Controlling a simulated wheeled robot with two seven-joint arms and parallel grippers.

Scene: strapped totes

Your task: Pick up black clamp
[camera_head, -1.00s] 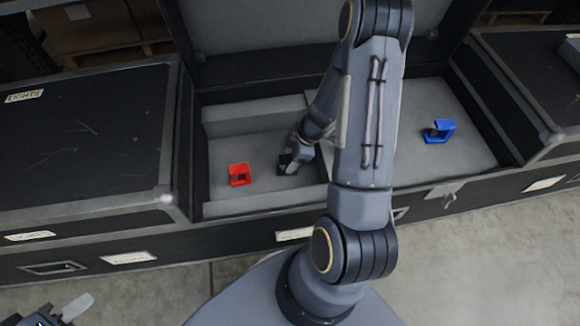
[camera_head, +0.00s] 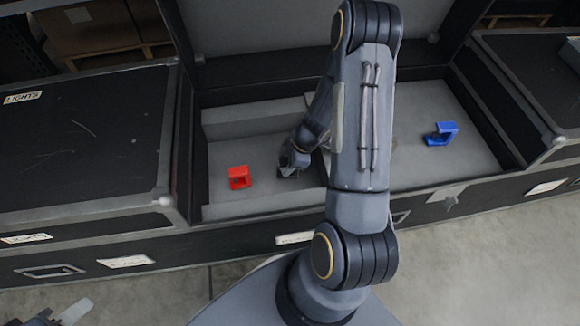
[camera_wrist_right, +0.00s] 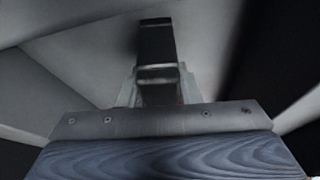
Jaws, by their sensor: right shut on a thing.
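The black clamp (camera_wrist_right: 156,45) shows in the right wrist view as a dark upright shape between the fingers. My right gripper (camera_head: 290,170) is shut on it, low in the left compartment of the open case; in the head view the gripper mostly hides the clamp. The fingertips also show in the right wrist view (camera_wrist_right: 158,82). I cannot tell whether the clamp still touches the case floor. My left gripper (camera_head: 68,312) is only partly in view at the bottom left corner, away from the case; its jaw state is unclear.
A red clamp (camera_head: 238,177) lies left of my right gripper in the same compartment. A blue clamp (camera_head: 440,134) lies in the right compartment. The open case (camera_head: 250,211) has a divider and raised walls. Closed black cases (camera_head: 80,140) stand on both sides.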

